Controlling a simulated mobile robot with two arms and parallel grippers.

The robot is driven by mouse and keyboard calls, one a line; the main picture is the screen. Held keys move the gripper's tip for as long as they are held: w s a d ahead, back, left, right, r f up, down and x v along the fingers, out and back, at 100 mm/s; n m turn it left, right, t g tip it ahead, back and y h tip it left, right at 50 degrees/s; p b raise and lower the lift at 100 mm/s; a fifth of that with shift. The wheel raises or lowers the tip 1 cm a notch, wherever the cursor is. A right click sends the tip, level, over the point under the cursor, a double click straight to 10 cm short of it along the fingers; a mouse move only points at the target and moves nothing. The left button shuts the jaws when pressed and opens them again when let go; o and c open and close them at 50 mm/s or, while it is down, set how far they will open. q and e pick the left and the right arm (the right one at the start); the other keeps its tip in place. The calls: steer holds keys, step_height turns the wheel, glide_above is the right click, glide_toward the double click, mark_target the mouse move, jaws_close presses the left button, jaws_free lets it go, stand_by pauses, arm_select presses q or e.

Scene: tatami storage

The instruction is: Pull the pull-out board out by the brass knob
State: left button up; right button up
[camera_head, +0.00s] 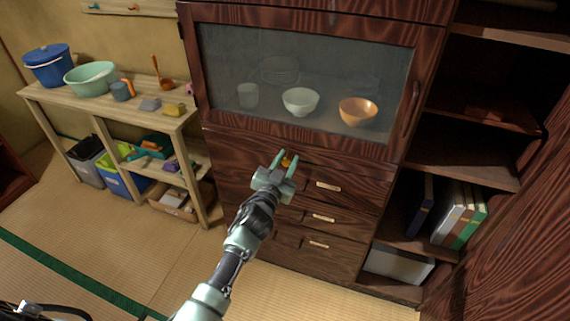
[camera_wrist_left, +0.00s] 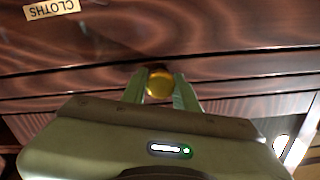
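The brass knob (camera_wrist_left: 160,83) sits on the front of the pull-out board in the dark wood cabinet, just below the glass door. In the head view the brass knob (camera_head: 288,162) shows as a small orange spot between my fingertips. The pull-out board (camera_head: 335,166) is a narrow strip of dark wood, and it looks flush with the cabinet front. My left gripper (camera_head: 287,157) reaches up to the knob with one finger on each side. In the wrist view my left gripper (camera_wrist_left: 160,88) looks closed against the knob's sides. My right gripper is not in view.
Labelled drawers (camera_head: 324,217) lie below the board. Above is a glass door (camera_head: 310,75) with bowls behind it. A low wooden shelf (camera_head: 150,122) with tubs stands at left. Open shelves with binders (camera_head: 465,220) are at right. The tatami floor (camera_head: 150,250) in front has free room.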

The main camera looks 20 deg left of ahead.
mark_target(286, 163)
arm_select(q)
jaws_close()
steer(key=shift+s+p, duration=0.85)
steer(key=shift+s, duration=1.25)
steer(key=s+a+p, duration=0.1)
steer(key=s+p, duration=0.4)
steer(key=s, duration=1.9)
steer(key=shift+s+f+p, duration=0.15)
steer(key=shift+s+p, duration=0.05)
steer(key=shift+p, duration=0.15)
steer(key=o, duration=1.5)
jaws_free()
steer(key=shift+o, duration=0.2)
